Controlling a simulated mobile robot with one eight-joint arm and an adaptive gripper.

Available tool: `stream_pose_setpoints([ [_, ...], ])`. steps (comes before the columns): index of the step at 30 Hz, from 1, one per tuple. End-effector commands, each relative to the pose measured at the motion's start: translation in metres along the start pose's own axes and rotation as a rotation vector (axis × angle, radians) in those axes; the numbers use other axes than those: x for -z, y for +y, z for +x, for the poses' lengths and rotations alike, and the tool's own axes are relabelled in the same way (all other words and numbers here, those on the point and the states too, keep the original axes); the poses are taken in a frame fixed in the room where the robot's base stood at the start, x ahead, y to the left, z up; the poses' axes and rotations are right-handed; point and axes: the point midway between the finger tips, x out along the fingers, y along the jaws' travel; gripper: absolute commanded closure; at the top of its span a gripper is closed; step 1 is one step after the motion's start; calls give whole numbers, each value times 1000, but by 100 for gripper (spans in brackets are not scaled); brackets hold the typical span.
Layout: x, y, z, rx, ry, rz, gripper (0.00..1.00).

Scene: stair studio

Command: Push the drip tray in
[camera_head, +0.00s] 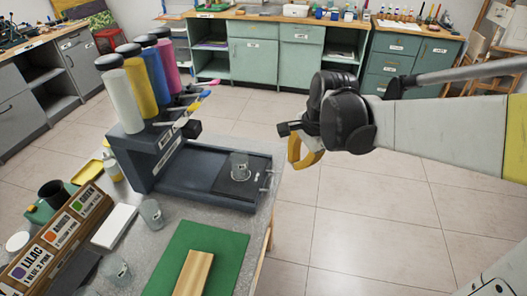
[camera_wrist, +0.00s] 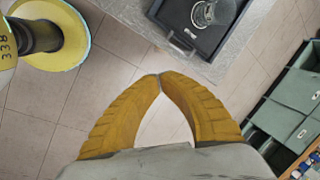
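The drip tray (camera_head: 231,192) is a dark flat plate at the right end of the paint dispenser's dark blue base (camera_head: 185,178). A clear glass (camera_head: 240,166) stands upright on it. A pale bar handle (camera_head: 265,182) stands out at the tray's right edge. In the wrist view, the tray (camera_wrist: 178,14), glass (camera_wrist: 204,13) and handle (camera_wrist: 182,42) are at the top. My gripper (camera_head: 294,150) is in the air to the right of the tray, apart from the handle. Its yellow fingertips (camera_wrist: 159,76) meet with nothing between them.
The dispenser carries several coloured bottles (camera_head: 155,78) and levers. A green mat (camera_head: 165,268) with a wooden block (camera_head: 195,273), cups and a labelled wooden box (camera_head: 62,240) lie on the near table. Tiled floor is clear right of the table. Green cabinets (camera_head: 255,55) line the back.

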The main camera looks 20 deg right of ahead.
Motion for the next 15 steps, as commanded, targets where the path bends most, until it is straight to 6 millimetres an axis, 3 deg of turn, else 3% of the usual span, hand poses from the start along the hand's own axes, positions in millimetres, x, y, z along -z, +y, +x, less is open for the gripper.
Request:
stream_pose_setpoints([
  [3, 27, -17, 32, -64, -45, 301, 100],
  [7, 48, -23, 64, -129, -74, 566, 100],
  [15, 63, -23, 95, -190, -91, 786, 100],
])
